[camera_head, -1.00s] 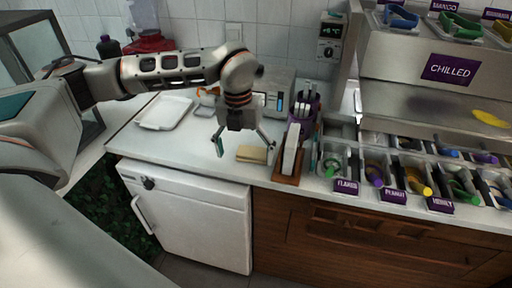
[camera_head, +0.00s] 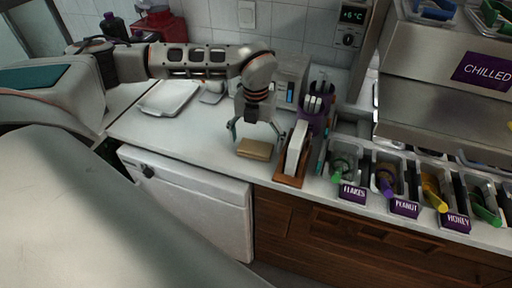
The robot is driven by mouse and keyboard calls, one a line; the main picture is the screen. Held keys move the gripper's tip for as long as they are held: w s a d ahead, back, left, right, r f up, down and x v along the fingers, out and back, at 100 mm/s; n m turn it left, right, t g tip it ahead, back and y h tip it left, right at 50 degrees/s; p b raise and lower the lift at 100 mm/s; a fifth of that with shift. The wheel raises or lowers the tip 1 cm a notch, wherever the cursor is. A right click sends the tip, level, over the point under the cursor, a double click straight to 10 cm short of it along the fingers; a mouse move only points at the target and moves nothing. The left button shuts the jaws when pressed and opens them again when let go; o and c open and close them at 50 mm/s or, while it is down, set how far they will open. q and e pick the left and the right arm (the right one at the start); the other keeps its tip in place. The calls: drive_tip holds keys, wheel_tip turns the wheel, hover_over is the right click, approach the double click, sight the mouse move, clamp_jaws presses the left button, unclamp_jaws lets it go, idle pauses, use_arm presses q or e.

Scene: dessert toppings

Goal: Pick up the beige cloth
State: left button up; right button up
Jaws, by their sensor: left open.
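The beige cloth (camera_head: 254,149) lies folded on the white counter near its front edge. My left gripper (camera_head: 256,136) hangs from above with its fingers spread, one on each side of the cloth and at its back. It is open and holds nothing. I cannot tell how high the fingertips are above the counter. My right gripper is not in view.
A wooden holder with white cards (camera_head: 296,150) stands close to the right of the cloth. Topping bins (camera_head: 388,178) with labels line the counter further right. A white tray (camera_head: 169,98) lies at the back left. The counter left of the cloth is clear.

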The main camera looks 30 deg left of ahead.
sight(256, 146)
use_arm(q)
drive_tip(key=shift+f, duration=0.7)
drive_tip(key=c, duration=1.1)
drive_tip(key=shift+c, duration=0.2)
drive_tip(key=shift+r, duration=0.1)
wheel_tip(256, 146, up, 20)
drive_tip(key=shift+o, duration=0.4)
